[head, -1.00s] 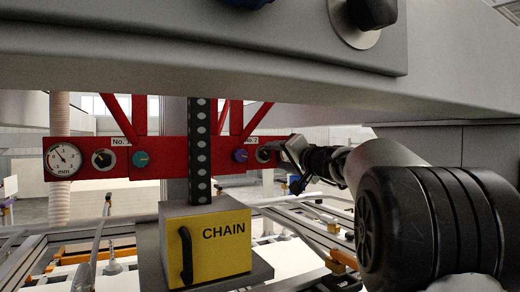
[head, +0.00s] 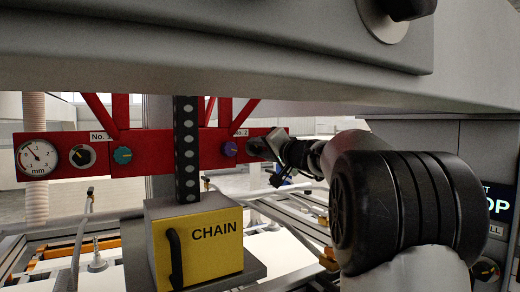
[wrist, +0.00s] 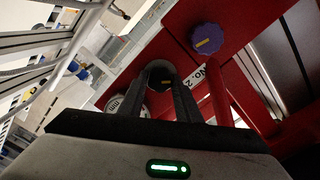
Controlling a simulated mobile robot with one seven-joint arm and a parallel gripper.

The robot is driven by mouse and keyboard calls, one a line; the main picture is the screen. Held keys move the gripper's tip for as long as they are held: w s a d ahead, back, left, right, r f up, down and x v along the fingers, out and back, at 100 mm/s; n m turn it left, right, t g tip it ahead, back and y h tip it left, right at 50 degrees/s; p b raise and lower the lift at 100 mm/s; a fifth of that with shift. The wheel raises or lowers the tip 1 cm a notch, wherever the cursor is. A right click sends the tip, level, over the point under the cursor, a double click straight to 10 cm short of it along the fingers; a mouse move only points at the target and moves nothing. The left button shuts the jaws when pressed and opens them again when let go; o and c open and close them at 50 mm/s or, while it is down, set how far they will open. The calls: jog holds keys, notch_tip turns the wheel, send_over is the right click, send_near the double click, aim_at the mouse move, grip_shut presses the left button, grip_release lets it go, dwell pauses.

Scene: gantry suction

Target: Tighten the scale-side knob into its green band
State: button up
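A dark knob with a yellow mark (wrist: 164,80) lies just ahead of and between my gripper's two black fingertips (wrist: 163,84) in the wrist view. The fingers stand apart; contact with the knob cannot be made out. A white round gauge (wrist: 116,104) shows partly beside the left finger. In the head view my gripper (head: 272,146) reaches the right end of the red beam, at a dark knob (head: 256,147) it partly covers. A purple knob (head: 229,149) sits to its left. No green band can be made out near the held-at knob.
The red beam (head: 155,166) also carries a teal knob (head: 122,155), a black dial knob (head: 82,156) and an mm gauge (head: 38,157) at left. A yellow CHAIN box (head: 205,250) stands in front. A grey beam (head: 230,70) hangs overhead. Rails lie below.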

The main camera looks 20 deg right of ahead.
jog(key=shift+f+m+b, duration=0.25)
jog(key=shift+m+b, duration=0.15)
jog(key=shift+b, duration=0.25)
jog(key=shift+r+m+b, duration=0.25)
jog(key=shift+m+b, duration=0.2)
jog(key=shift+m, duration=0.25)
jog(key=o, duration=1.1)
jog(key=shift+c, duration=0.2)
jog(key=s+d+b, duration=0.3)
jog(key=s+b, duration=0.2)
jog(key=s, duration=1.2)
jog(key=shift+d, duration=0.15)
